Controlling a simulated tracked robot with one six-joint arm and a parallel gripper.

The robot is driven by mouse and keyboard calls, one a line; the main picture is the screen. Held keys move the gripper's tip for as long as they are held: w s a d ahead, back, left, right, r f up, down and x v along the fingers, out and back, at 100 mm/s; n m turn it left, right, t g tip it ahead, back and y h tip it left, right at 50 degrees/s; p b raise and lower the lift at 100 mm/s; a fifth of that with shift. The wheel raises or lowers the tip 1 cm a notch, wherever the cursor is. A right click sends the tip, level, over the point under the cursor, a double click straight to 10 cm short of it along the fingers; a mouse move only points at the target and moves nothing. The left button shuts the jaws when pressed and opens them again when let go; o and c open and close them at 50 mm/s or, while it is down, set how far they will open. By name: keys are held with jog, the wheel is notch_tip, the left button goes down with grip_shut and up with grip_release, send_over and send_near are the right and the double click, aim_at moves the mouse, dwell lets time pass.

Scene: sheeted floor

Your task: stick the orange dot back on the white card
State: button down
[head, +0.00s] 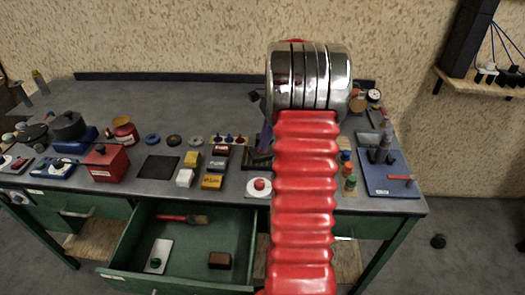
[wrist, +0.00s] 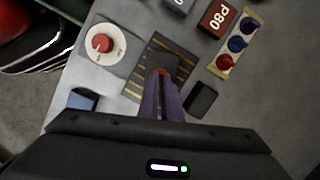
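My gripper (wrist: 160,78) points down over a dark pad with yellow stripes (wrist: 137,84) in the wrist view. Its two purple-grey fingers run close together. A small orange-red piece (wrist: 160,71) shows at their tips and looks like the orange dot, though its shape is mostly hidden. I cannot tell whether it touches the pad. A white flat rectangular piece with a dark green knob (head: 165,245) lies in the open drawer in the head view. I cannot tell whether it is the white card.
A white disc with a red knob (wrist: 91,53) is left of the pad. The green drawer (head: 205,238) stands open below the crowded bench top (head: 220,105).

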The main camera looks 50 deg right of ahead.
jog(key=shift+a+v, duration=0.2)
jog(key=shift+v, duration=0.8)
jog(key=shift+w+r, duration=0.15)
jog(key=shift+r, duration=0.25)
jog(key=shift+r, duration=0.65)
jog(key=shift+w+a+v, duration=0.1)
jog(key=shift+a+v, duration=0.1)
jog(key=shift+v, duration=0.75)
jog(key=shift+w+a+v, duration=0.15)
jog(key=shift+a+v, duration=0.05)
jog(key=shift+v, duration=0.75)
jog(key=shift+r, duration=0.1)
